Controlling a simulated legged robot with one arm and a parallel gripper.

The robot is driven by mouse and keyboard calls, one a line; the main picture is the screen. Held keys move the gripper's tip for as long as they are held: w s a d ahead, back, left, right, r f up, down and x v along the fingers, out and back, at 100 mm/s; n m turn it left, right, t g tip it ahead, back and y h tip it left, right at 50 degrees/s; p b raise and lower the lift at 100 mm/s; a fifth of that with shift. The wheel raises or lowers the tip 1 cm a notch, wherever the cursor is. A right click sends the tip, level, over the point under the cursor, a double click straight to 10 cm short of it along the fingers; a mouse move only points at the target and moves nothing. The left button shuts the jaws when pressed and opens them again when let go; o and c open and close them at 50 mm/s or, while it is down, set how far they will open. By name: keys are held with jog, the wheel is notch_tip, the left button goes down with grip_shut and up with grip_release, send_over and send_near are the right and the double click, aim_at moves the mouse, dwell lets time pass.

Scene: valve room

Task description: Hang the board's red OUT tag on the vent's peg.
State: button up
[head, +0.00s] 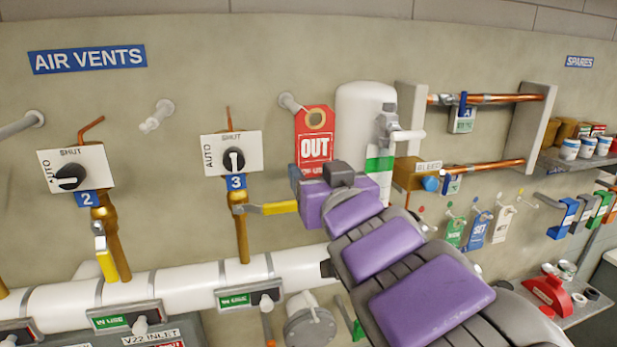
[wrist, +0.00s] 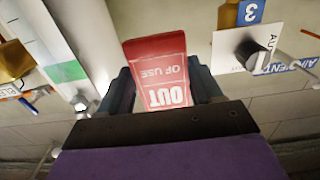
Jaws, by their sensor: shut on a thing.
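In the wrist view the tag (wrist: 160,75) shows upside down between the two dark jaws of my gripper (wrist: 165,90). The jaws are shut on its lower part. A pale peg (head: 290,102) sticks out of the wall up and right of vent 3's dial plate (head: 232,153). The peg is just left of the tag's top, and I cannot tell the depth between them. The peg by vent 2 (head: 157,115) is bare.
A white cylinder (head: 362,115) with a bleed fitting stands right behind the tag. Vent 3's yellow lever (head: 281,207) is just left of my gripper. The tag board (head: 478,225) with several tags is at right. White pipe (head: 180,280) runs below.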

aim_at(308, 174)
jog(key=w+a, duration=0.1)
jog(key=w, duration=0.1)
jog(key=shift+w+a+f, duration=0.2)
jog(key=shift+w+a, duration=0.2)
jog(key=shift+w+a+f, duration=0.15)
jog(key=shift+w+a, duration=0.05)
jog(key=shift+w, duration=0.2)
jog(key=shift+w+d+f+b, duration=0.35)
jog(key=shift+w+d+b, duration=0.15)
jog(key=shift+w+d, duration=0.1)
jog(key=shift+a, duration=0.1)
